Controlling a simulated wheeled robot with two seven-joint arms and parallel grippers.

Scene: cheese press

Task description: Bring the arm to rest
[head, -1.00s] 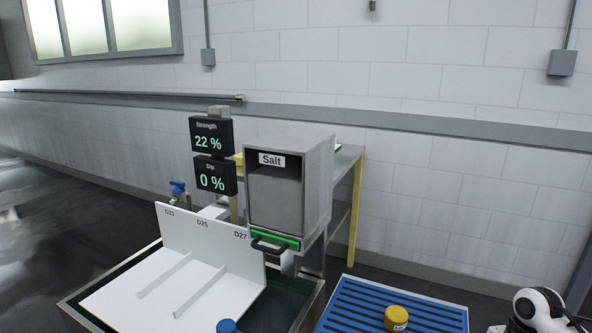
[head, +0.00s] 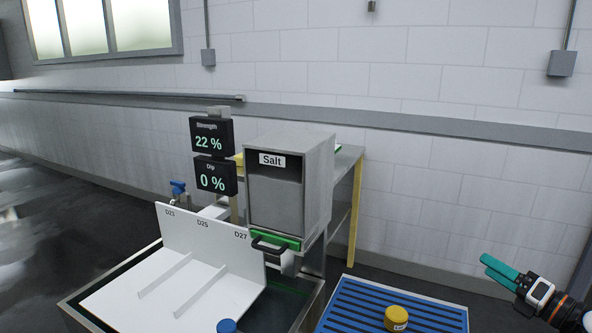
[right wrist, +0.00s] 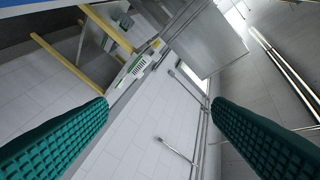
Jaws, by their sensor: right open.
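My right gripper (head: 499,268) is at the lower right of the head view, in front of the wall and to the right of the blue slatted rack. Its teal fingers point up and to the left. In the right wrist view its two teal ribbed fingers (right wrist: 160,125) stand wide apart with nothing between them. It touches nothing that I can see. My left gripper does not show in either view.
A yellow round piece (head: 396,318) sits on the blue slatted rack (head: 355,300). The salt dispenser (head: 318,190) stands left of it, above a white divided tray (head: 190,285). Two displays (head: 212,135) read 22 % and 0 %. Clear room lies between rack and right gripper.

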